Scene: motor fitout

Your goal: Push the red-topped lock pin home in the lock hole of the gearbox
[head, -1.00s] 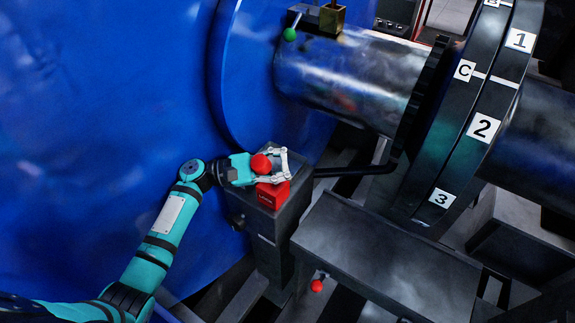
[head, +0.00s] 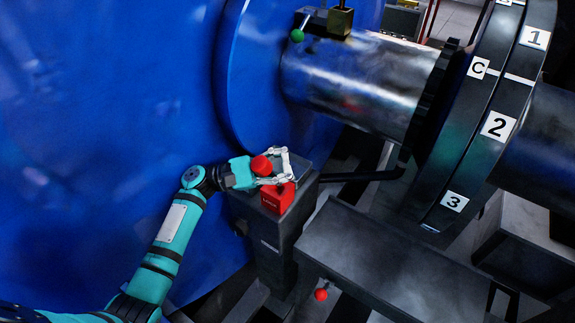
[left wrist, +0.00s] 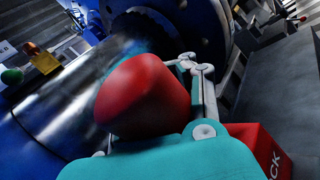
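The red, rounded top of the lock pin (head: 262,165) shows at my left gripper (head: 284,168) in the head view. It also fills the middle of the left wrist view (left wrist: 145,95), close in front of the teal hand. The pale fingers reach past the red top on its right side. Whether they touch or grip the pin is unclear. The pin's shaft and the lock hole are hidden. A red lettered block (head: 278,197) sits just below the fingers on a dark gearbox post (head: 268,232). The block also shows at the lower right in the left wrist view (left wrist: 262,145).
A large blue housing (head: 110,100) fills the left. A metal shaft (head: 360,82) runs to a dark numbered ring (head: 480,130) at right. A green knob (head: 297,35) is above. A dark bench (head: 385,260) and another red knob (head: 320,294) lie below right.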

